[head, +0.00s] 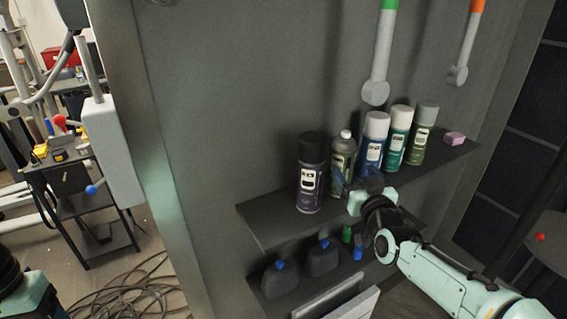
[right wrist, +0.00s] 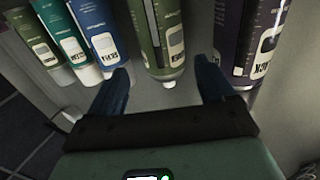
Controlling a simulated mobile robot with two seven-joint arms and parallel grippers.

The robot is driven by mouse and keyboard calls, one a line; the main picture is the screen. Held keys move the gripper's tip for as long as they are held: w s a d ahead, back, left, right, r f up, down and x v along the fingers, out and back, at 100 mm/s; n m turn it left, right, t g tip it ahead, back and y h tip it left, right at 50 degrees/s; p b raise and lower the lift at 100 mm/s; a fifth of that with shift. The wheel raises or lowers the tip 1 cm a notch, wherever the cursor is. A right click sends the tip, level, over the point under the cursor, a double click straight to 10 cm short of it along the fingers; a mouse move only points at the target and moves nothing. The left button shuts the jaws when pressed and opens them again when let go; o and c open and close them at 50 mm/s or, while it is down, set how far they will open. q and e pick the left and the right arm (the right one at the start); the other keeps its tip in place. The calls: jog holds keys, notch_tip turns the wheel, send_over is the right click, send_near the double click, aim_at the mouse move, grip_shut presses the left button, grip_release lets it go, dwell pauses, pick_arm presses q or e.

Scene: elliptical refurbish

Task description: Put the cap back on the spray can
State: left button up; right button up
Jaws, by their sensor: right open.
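The uncapped olive-green spray can (head: 343,155) stands upright on the upper shelf, second from the left, its pale nozzle end bare. It also shows in the right wrist view (right wrist: 156,40), which looks upside down. My right gripper (head: 358,183) is open in front of this can, near the shelf's front edge. In the right wrist view the blue fingers (right wrist: 162,68) are spread with the can showing between them; whether they touch it I cannot tell. I cannot make out a loose cap for certain. My left gripper is out of view.
A black-capped purple can (head: 310,180) stands left of the open can. Blue (head: 374,145), teal (head: 397,140) and grey-capped olive (head: 422,130) cans stand close on its right. A pink block (head: 454,139) lies at the shelf's right end. Dark bottles (head: 322,260) stand on the lower shelf.

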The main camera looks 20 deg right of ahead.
aim_at(348, 163)
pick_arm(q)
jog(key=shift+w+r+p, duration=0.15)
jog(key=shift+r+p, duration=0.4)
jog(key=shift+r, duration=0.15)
pick_arm(e)
jog(key=x, duration=0.5)
jog(key=shift+w, duration=0.2)
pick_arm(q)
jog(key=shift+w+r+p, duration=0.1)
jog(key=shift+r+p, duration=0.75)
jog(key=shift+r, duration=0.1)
pick_arm(e)
jog(key=x, duration=0.4)
jog(key=shift+w, duration=0.25)
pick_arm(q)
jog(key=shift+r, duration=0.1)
pick_arm(e)
jog(key=shift+w+d+f, duration=0.1)
jog(key=shift+w, duration=0.35)
jog(key=shift+s, duration=0.1)
jog(key=c, duration=1)
